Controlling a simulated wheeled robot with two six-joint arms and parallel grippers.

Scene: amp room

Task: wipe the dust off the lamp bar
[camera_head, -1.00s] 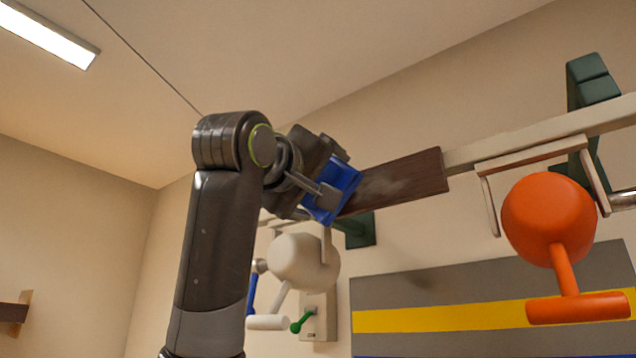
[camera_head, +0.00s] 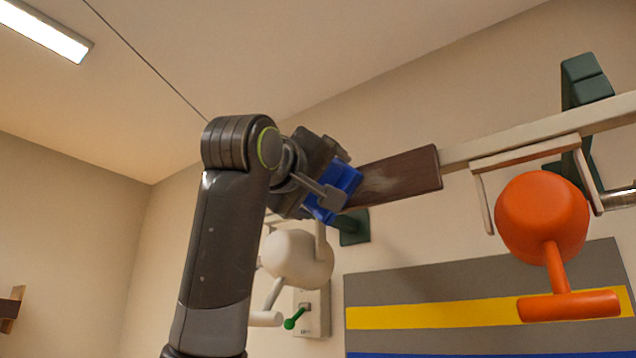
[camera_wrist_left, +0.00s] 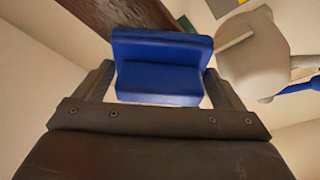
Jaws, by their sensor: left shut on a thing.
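The lamp bar shows in the head view as a dark brown board (camera_head: 410,177) on a pale rail that slopes up to the right. A faint grey dusty patch (camera_head: 373,186) is on its face beside the blue block. My left gripper (camera_head: 328,196) is shut on a blue block (camera_head: 345,181) at the left part of the board. In the left wrist view the blue block (camera_wrist_left: 160,75) sits between both fingers, with the brown board (camera_wrist_left: 125,14) just behind it. The block seems to touch the board, but the contact is hidden. My right gripper is not in view.
An orange lamp (camera_head: 543,218) hangs from the pale rail (camera_head: 540,132) at right. A white lamp (camera_head: 298,258) hangs below my left gripper, close to it. Green brackets (camera_head: 587,82) hold the rail. A striped panel (camera_head: 480,312) is on the wall below.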

